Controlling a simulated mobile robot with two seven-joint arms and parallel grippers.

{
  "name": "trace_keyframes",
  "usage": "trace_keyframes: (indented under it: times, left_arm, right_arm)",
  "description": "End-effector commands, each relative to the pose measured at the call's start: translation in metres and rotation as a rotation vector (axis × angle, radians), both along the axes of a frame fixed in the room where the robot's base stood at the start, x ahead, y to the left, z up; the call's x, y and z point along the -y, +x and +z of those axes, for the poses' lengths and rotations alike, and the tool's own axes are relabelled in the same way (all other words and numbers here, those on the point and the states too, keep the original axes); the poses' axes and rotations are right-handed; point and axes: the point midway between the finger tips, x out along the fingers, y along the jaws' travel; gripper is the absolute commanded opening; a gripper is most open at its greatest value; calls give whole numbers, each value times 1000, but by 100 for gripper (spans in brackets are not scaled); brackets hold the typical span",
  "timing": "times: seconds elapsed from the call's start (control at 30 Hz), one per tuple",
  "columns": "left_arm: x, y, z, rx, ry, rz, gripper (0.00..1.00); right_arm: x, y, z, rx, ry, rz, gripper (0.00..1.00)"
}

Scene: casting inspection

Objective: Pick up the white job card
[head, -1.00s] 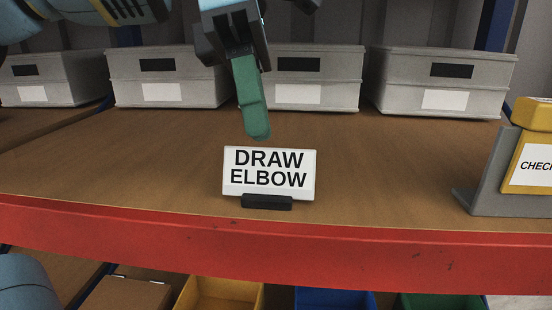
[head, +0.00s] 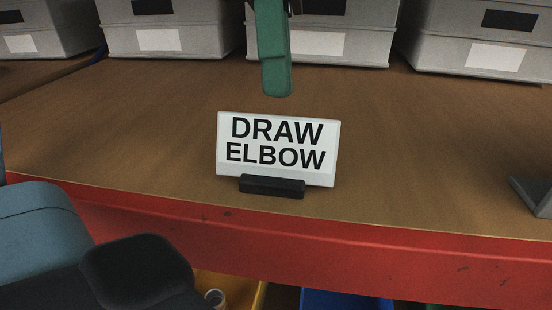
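The white job card (head: 278,145) stands upright, leaning back slightly, in a small black holder (head: 272,187) near the shelf's front edge. It reads "DRAW ELBOW" in black letters. My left gripper (head: 275,90) reaches in from the top of the head view, showing mainly one long green finger pointing down. Its tip appears above the card in the picture, apart from it, with bare shelf between them. The rest of this gripper is cut off by the top edge, and I cannot tell whether a second finger is behind. My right gripper is not in view.
Grey lidded boxes (head: 322,44) with white labels line the back of the brown shelf (head: 130,125). A red beam (head: 350,255) runs along its front edge. A grey stand (head: 535,196) is partly visible at right. The shelf around the card is clear. Coloured bins sit below.

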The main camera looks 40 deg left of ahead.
Motion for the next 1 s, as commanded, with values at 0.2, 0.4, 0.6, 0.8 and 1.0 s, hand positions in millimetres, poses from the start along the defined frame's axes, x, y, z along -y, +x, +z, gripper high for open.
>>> trace_keyframes:
  times: [0.2,0.4,0.6,0.8,1.0]
  left_arm:
    - [1,-2,-5,0,0,0,18]
    - [5,-9,-27,-1,-1,0,18]
    - [12,-14,-48,1,1,0,18]
    - [13,-14,-51,3,0,1,18]
    - [13,-14,-51,2,0,1,4]
  right_arm:
    - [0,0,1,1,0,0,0]
    - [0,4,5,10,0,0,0]
    - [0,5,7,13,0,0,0]
    - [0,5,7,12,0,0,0]
    - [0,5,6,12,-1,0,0]
